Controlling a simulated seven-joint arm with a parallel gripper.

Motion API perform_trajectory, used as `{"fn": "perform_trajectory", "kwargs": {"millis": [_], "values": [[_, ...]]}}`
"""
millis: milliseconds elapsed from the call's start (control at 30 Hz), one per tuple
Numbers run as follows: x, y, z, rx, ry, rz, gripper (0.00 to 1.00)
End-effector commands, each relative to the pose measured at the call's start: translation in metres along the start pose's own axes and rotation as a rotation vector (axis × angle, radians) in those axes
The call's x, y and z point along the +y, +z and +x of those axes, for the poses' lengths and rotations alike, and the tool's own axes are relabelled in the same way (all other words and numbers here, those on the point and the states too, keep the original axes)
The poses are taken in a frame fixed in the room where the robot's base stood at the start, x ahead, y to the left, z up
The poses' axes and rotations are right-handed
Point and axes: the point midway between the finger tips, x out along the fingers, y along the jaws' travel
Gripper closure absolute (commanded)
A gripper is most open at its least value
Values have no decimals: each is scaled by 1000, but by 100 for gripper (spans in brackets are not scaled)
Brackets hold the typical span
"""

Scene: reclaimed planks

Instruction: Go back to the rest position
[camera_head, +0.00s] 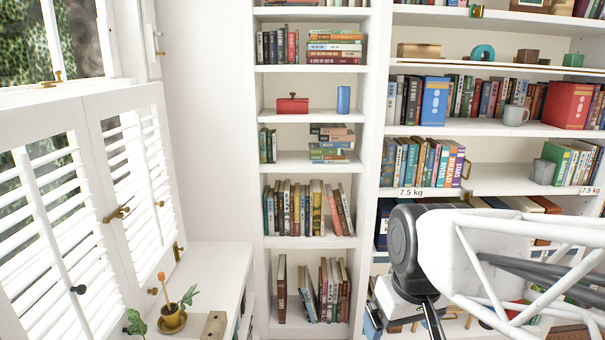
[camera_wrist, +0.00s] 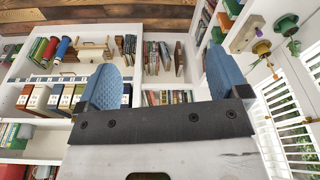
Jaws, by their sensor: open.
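My gripper (camera_wrist: 163,80) shows in the wrist view with its two blue fingers spread wide apart. The gap between them is empty, and shelves with books show behind it. In the head view my arm reaches in at the lower right, in front of the right bookcase. The gripper end is low there, and its fingertips are hard to make out.
A narrow bookcase (camera_head: 259,170) and a wider right bookcase (camera_head: 500,179) hold books, a grey mug (camera_head: 515,115) and a red box (camera_head: 292,105). White shutters (camera_head: 50,215) stand at left.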

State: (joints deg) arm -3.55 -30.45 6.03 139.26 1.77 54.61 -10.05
Motion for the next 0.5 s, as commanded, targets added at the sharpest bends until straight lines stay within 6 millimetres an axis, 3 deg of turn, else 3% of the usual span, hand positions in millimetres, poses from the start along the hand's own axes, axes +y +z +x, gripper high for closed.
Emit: {"fn": "perform_trajectory", "kwargs": {"millis": [200, 500], "values": [[13, 44, -1, 31, 36, 161, 7], [17, 63, 0, 45, 52, 238, 7]]}}
